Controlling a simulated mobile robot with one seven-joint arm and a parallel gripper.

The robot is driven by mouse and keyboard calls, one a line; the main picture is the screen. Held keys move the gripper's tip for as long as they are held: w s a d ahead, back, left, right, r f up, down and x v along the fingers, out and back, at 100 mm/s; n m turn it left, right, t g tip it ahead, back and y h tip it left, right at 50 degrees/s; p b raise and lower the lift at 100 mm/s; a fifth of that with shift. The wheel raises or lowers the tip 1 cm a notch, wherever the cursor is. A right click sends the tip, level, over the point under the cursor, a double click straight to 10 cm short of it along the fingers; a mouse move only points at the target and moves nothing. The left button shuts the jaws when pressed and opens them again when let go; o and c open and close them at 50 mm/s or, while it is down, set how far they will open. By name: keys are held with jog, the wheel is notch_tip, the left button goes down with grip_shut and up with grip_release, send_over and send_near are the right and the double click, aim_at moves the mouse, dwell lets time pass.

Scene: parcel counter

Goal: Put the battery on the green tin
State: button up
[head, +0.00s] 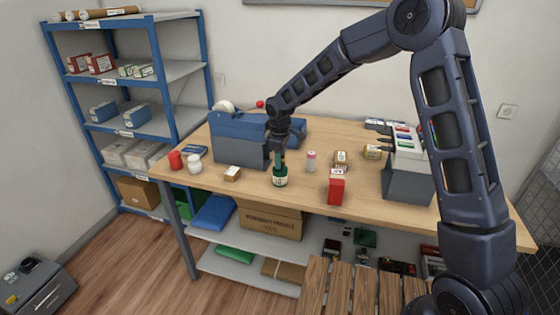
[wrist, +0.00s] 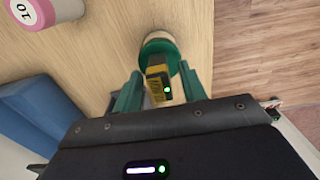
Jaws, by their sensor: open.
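The green tin (head: 280,180) with a pale label stands on the wooden counter, below my gripper (head: 280,159). In the wrist view the tin's green top (wrist: 158,46) shows just beyond the fingertips. The yellow and black battery (wrist: 155,84) is upright between the two green fingers of my gripper (wrist: 157,84), over the tin's top. The fingers are open, with a gap on each side of the battery. The battery seems to stand on the tin, but the contact is hidden. In the head view the battery is too small to make out clearly.
A blue-grey bin (head: 240,150) is behind left. The counter (head: 300,198) in front is clear.

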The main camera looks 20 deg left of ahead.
notch_tip(320, 180, up, 11)
jog(key=shift+r, duration=0.2)
dwell(0.3)
jog(key=s+d+r+m+t, duration=0.1)
jog(key=d+r+m, duration=0.25)
jog(key=d, duration=0.75)
jog(key=d+r+m, duration=0.2)
jog(key=d+r, duration=0.3)
jog(key=d, duration=0.5)
jog(key=s+d+r+m+t, duration=0.1)
jog(key=d+r+m, duration=0.25)
jog(key=d, duration=0.75)
jog(key=s+d+f+m+t, duration=0.1)
jog(key=s+d+m, duration=0.8)
jog(key=s+d, duration=0.9)
jog(key=d+t, duration=0.1)
jog(key=d, duration=0.3)
jog(key=shift+t, duration=0.3)
